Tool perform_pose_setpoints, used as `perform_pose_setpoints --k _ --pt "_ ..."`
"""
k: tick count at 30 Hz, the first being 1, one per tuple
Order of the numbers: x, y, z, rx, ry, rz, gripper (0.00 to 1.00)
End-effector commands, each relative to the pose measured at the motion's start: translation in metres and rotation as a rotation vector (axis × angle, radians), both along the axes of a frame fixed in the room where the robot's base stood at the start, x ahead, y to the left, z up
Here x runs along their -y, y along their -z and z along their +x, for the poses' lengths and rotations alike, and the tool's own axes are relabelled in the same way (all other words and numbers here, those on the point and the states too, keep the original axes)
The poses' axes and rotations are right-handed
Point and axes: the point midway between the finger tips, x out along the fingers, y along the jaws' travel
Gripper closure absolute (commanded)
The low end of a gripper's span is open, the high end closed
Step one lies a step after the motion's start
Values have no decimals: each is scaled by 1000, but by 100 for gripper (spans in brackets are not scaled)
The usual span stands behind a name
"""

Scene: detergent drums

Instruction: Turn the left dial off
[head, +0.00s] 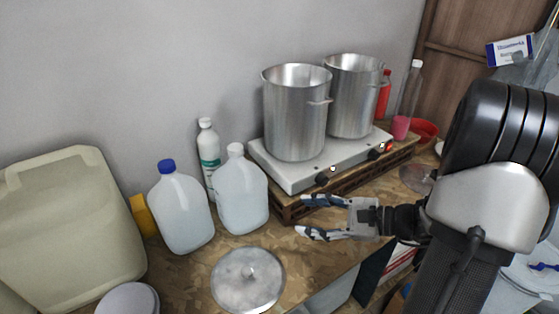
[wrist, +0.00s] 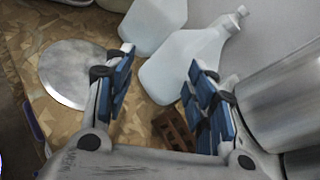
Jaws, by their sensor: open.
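A white two-burner hot plate (head: 300,178) stands on a brown slatted crate on the worktop. Its left dial (head: 323,179) is a black knob on the front face, below the left pot. Its right dial (head: 376,152) is a black knob farther right, beside a small red light. My gripper (head: 300,217) is open and empty in front of the hot plate, a little to the left of and below the left dial. In the wrist view its two blue-padded fingers (wrist: 160,82) are spread apart with nothing between them. The dials do not show in the wrist view.
Two tall metal pots (head: 296,115) (head: 352,95) stand on the hot plate. Clear jugs (head: 242,195) (head: 181,212) and a white bottle (head: 209,155) stand to the left. A round lid (head: 247,280) lies on the worktop near the front edge.

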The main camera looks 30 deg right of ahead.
Motion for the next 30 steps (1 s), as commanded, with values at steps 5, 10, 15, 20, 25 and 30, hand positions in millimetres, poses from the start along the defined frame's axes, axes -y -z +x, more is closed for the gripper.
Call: perform_pose_setpoints --k 5,10,15,20,25,30 --pt "118 48 -17 71 414 271 49" --pt "171 67 -38 126 600 375 49" --pt "178 69 -33 137 627 390 49" --pt "173 69 -5 136 621 387 49" --pt "167 69 32 135 619 387 49" --pt "162 69 69 135 619 387 49"
